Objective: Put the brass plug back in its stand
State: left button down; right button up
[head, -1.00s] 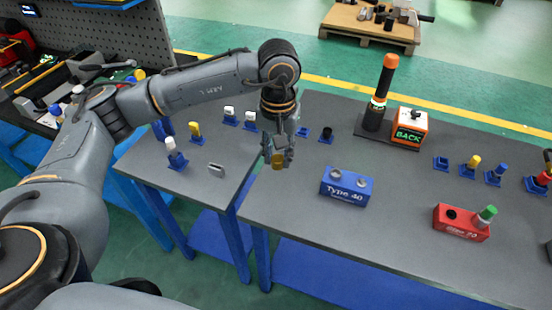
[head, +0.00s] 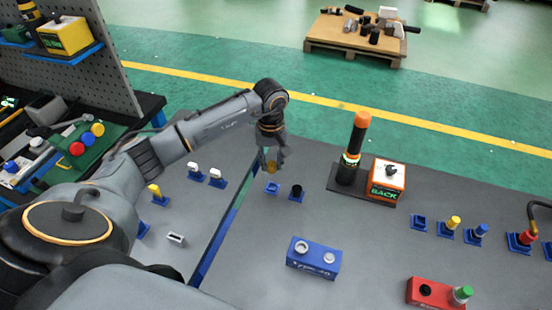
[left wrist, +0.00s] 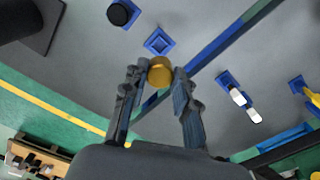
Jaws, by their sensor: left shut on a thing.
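My left gripper (head: 271,162) is shut on the brass plug (head: 271,167), a short gold cylinder. It holds the plug above the table. In the left wrist view the plug (left wrist: 160,71) sits between the fingertips of the left gripper (left wrist: 152,76). An empty square blue stand (head: 272,188) is on the table just below the plug in the head view. In the left wrist view this stand (left wrist: 159,42) shows just beyond the plug, and they look apart. My right gripper is not in view.
A stand with a black plug (head: 296,193) is right of the empty stand. An orange-topped black post (head: 354,150) and the BACK box (head: 386,181) stand behind. The blue Type 40 block (head: 314,260) is in front. Another empty blue stand (head: 419,223) is farther right.

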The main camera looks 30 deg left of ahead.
aim_at(272, 188)
pick_arm(q)
jog(key=shift+f+b, duration=0.25)
jog(key=shift+b, duration=0.25)
jog(key=shift+f+b, duration=0.65)
jog(key=shift+f, duration=0.05)
notch_tip(272, 188, down, 4)
jog(key=b, duration=0.3)
jog(key=shift+b, duration=0.3)
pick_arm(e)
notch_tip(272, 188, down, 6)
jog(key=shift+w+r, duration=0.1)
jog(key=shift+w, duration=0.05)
pick_arm(q)
jog(key=shift+f, duration=0.15)
jog(key=shift+f+b, duration=0.85)
jog(key=shift+b, duration=0.05)
jog(key=c, duration=1)
grip_release()
jog(key=shift+r, duration=0.1)
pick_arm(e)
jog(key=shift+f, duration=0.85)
pick_arm(q)
jog(key=shift+o, duration=0.2)
